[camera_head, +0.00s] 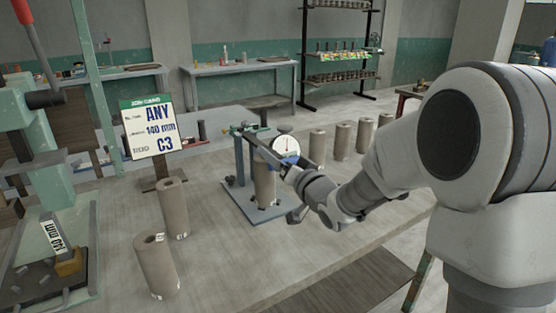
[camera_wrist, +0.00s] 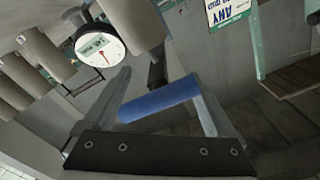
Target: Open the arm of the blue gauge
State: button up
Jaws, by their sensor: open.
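The blue gauge stands on the table, with a blue-grey base plate (camera_head: 238,196), a post at the left and a round white dial (camera_head: 286,145). A clay cylinder (camera_head: 265,186) stands upright on the base plate, under the gauge head. My gripper (camera_head: 272,156) reaches in from the right, at the height of the gauge head, and hides part of it. In the wrist view the dial (camera_wrist: 99,47) faces me, and a blue bar (camera_wrist: 158,99) lies across the space between my open fingers. I cannot tell whether the fingers touch the bar.
Two clay cylinders (camera_head: 173,207) stand at the front left, and several more (camera_head: 342,141) stand in a row behind the gauge. A sign (camera_head: 153,127) reads ANY, 140 mm, C3. A green machine (camera_head: 50,180) is at the far left. The table front (camera_head: 255,262) is clear.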

grip_shut()
dwell(0.5)
jog(key=shift+r+p, duration=0.25)
jog(key=shift+p, duration=0.1)
